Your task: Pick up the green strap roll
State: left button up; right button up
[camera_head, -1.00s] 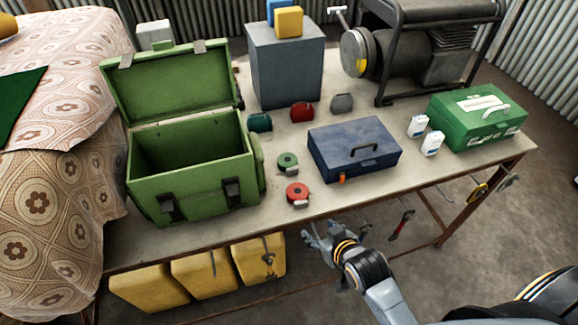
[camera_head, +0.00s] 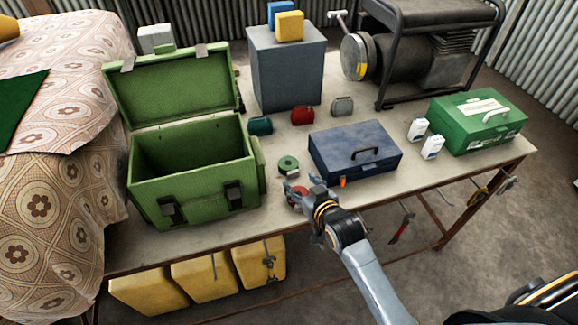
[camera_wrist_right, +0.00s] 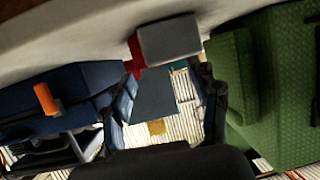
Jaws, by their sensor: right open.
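The green strap roll (camera_head: 288,164) lies on the workbench between the open green case and the blue toolbox, with a small grey buckle part at its lower right. My right gripper (camera_head: 302,184) is open and empty, just in front of it. A red strap roll (camera_head: 299,192) is partly hidden behind that gripper. In the right wrist view the open fingers (camera_wrist_right: 168,92) frame a gap, with a red roll (camera_wrist_right: 134,52) and its grey part above them. I cannot make out the green roll there. My left gripper is not in view.
The open green case (camera_head: 195,190) stands to the left and the blue toolbox (camera_head: 355,150) to the right. Teal (camera_head: 260,125), red (camera_head: 302,115) and grey (camera_head: 342,106) items sit behind. A grey box (camera_head: 286,70) stands further back. The bench's front edge is below the gripper.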

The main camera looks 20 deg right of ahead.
aim_at(293, 172)
jog(key=x, duration=0.5)
jog(key=shift+w+d+r+p, duration=0.1)
jog(key=shift+d+r+p, duration=0.1)
jog(key=shift+p, duration=0.1)
jog(key=shift+c, duration=0.5)
grip_shut()
jog(key=shift+r, duration=0.15)
